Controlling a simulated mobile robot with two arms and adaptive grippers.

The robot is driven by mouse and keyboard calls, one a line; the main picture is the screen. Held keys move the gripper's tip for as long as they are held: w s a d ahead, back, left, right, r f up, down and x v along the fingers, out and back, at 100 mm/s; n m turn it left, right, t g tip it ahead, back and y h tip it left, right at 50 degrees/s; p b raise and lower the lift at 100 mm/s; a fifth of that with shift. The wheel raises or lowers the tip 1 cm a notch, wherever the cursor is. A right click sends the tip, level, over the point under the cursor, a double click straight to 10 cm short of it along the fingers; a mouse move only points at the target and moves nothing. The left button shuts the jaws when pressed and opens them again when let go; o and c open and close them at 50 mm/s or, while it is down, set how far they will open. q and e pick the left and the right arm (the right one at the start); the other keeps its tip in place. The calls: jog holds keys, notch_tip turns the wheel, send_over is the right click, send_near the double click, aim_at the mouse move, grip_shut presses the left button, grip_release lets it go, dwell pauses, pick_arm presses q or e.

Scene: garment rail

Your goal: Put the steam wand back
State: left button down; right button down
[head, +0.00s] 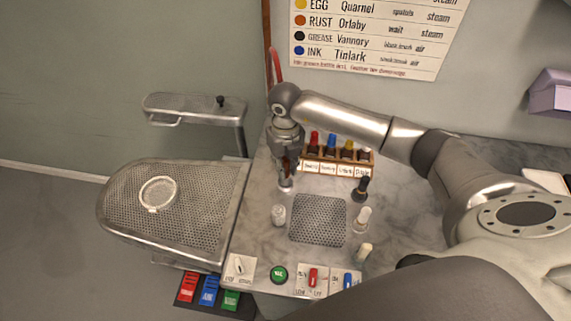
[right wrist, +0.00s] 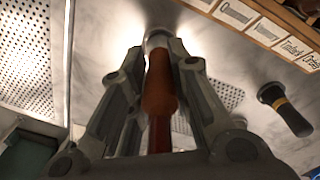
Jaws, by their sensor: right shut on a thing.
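The steam wand shows in the right wrist view as a reddish-brown handle (right wrist: 160,85) with a pale metal end at the top. My right gripper (head: 286,168) is shut on it; in the right wrist view its fingers (right wrist: 160,72) lie on both sides of the handle. In the head view the gripper points down over the marble counter, left of the bottle rack, and hides most of the wand. The wand's metal end (head: 285,185) shows just below the fingers; I cannot tell whether it rests in a holder. My left gripper is not in view.
A wooden rack (head: 337,169) of coloured bottles stands right of the gripper. A perforated plate (head: 318,220) and several small brushes surround the counter's middle. A pressing board (head: 200,215) with a white ring (head: 158,193) lies left. Switches and a green button (head: 279,274) line the front.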

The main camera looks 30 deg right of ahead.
jog(key=shift+f, duration=0.1)
dwell(0.3)
jog(key=c, duration=1.3)
grip_release()
jog(key=shift+o, duration=0.2)
jog(key=o, duration=0.3)
jog(key=shift+o, duration=0.2)
jog(key=shift+r+p, duration=2.3)
jog(key=shift+r, duration=1.45)
jog(key=shift+f, duration=0.1)
